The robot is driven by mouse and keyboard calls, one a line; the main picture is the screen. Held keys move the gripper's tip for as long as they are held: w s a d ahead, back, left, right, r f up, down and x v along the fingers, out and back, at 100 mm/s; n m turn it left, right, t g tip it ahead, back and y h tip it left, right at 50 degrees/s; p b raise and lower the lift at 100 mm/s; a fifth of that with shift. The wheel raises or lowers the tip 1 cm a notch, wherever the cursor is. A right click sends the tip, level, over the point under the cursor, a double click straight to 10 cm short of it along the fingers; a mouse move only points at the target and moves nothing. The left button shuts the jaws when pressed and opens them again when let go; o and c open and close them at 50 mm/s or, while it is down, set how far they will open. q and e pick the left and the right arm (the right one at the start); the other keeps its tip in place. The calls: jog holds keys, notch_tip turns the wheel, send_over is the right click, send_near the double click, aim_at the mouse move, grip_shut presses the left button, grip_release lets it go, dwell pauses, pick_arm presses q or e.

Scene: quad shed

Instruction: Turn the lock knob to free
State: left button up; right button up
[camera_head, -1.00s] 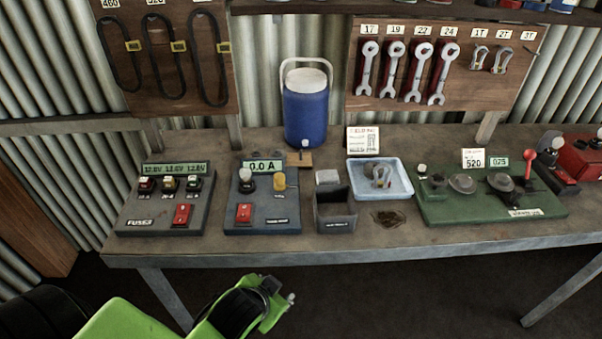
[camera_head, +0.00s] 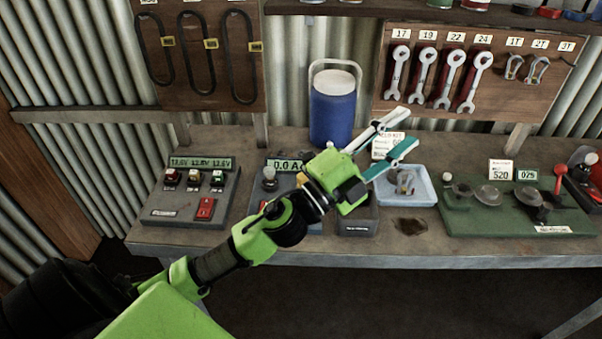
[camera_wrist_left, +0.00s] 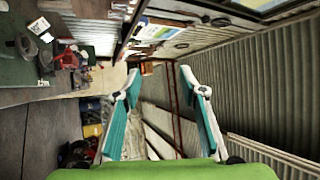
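The green fixture (camera_head: 485,222) stands on the right part of the bench in the head view. It carries a small pale-topped knob (camera_head: 447,177) at its left, dark round parts and a red-topped lever (camera_head: 560,171). I cannot tell which part is the lock knob, or read its position. My left gripper (camera_head: 411,128) is open and empty, raised above the bench, left of the fixture. Its fingers point up and right in the head view. In the wrist view its teal-padded fingers (camera_wrist_left: 160,78) stand apart with nothing between them. My right gripper is not in view.
A blue cooler (camera_head: 332,115) stands behind my left gripper. A pale blue tray (camera_head: 422,191) lies below the fingers. A fuse box (camera_head: 160,205) and an ammeter box, partly hidden by my arm, stand left. Wrenches (camera_head: 423,75) hang on the back board.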

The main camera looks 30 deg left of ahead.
pick_arm(q)
jog(key=s+d+r+m+g+h, duration=0.1)
jog(key=s+d+m+g+h, duration=0.1)
jog(key=d+m+g+h, duration=0.75)
jog(key=m+g+y, duration=0.7)
jog(key=m+y, duration=0.2)
jog(key=y, duration=0.9)
send_near(302, 175)
jog(key=p+x, duration=0.3)
jog(key=x, duration=0.5)
jog(key=shift+s+d+p, duration=0.1)
jog(key=shift+p, duration=0.25)
jog(key=shift+f, duration=0.4)
jog(key=shift+c, duration=0.3)
